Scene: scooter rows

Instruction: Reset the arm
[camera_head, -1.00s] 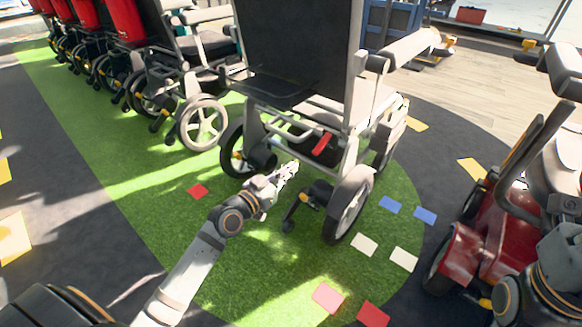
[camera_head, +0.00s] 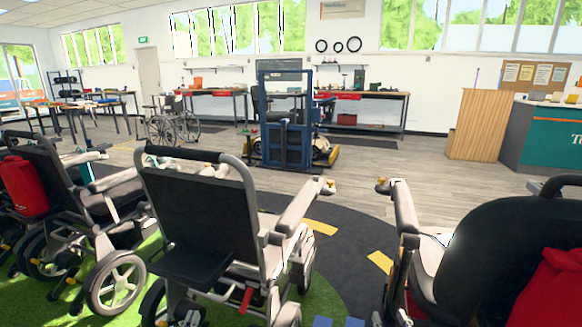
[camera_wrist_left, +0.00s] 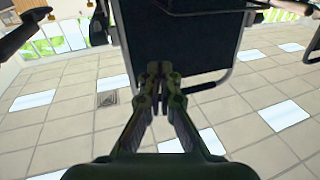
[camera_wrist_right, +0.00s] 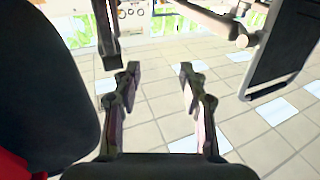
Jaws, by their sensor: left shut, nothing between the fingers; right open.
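In the left wrist view my left gripper (camera_wrist_left: 160,78) has its fingertips together with nothing between them. A dark chair panel (camera_wrist_left: 185,40) with a pale frame lies beyond the fingertips; I cannot tell if they touch. In the right wrist view my right gripper (camera_wrist_right: 157,78) is open and empty, its two fingers well apart. A dark rounded seat back (camera_wrist_right: 40,85) stands at the left of that view, and a dark panel (camera_wrist_right: 290,45) hangs at the right. Neither arm shows in the head view.
In the head view a wheelchair (camera_head: 200,215) stands in the centre. Another wheelchair (camera_head: 95,200) is at left, and a black-backed seat (camera_head: 500,265) with a red bag (camera_head: 548,290) at right. Beyond are a blue frame (camera_head: 287,130), workbenches and open wooden floor (camera_head: 400,160).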

